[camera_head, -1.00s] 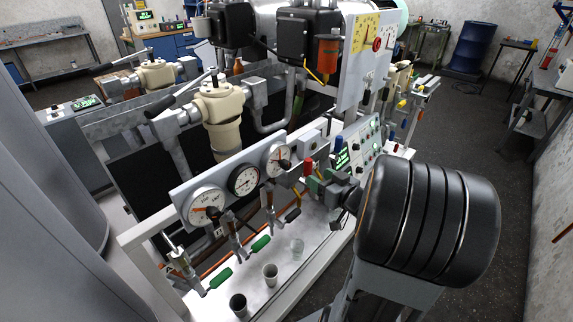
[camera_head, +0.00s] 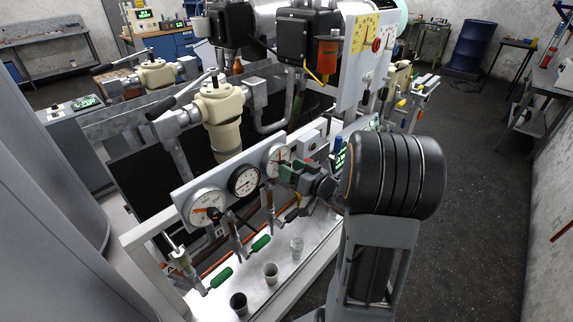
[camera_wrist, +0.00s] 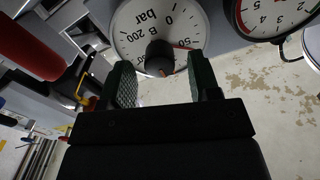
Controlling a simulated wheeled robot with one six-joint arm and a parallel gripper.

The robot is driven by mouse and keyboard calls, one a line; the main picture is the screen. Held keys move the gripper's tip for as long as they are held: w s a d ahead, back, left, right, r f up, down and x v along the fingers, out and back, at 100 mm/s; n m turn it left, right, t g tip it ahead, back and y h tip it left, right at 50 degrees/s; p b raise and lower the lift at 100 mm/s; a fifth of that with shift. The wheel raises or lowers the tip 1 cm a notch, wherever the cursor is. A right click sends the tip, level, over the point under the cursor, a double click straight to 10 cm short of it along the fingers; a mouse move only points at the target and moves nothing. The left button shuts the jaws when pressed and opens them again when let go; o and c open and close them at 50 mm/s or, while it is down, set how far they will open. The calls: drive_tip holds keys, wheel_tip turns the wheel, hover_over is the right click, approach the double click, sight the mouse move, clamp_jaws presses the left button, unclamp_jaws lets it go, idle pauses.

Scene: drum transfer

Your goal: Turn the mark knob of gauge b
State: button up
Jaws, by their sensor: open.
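Gauge b (camera_wrist: 150,22) fills the top middle of the wrist view, upside down, a white dial lettered B and bar. Its dark mark knob (camera_wrist: 160,58) has an orange mark. My gripper (camera_wrist: 162,66) is open, with one green-padded finger left and one right of the knob in the picture; I cannot tell whether they touch it. In the head view my gripper (camera_head: 287,171) is at the rightmost gauge (camera_head: 276,152) on the panel and hides its lower right part.
A dark-rimmed gauge (camera_head: 244,181) and another white gauge (camera_head: 206,207) are to the left. Below are green-handled valves (camera_head: 261,243) and cups (camera_head: 270,273). In the wrist view a red cylinder (camera_wrist: 28,45) is close at the left.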

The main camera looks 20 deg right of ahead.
drive_tip(key=shift+x, duration=1.2)
drive_tip(key=shift+c, duration=0.4)
drive_tip(key=c, duration=0.8)
drive_tip(key=shift+c, duration=0.2)
drive_tip(key=shift+f+n+b, duration=0.1)
drive_tip(key=shift+n+b, duration=0.2)
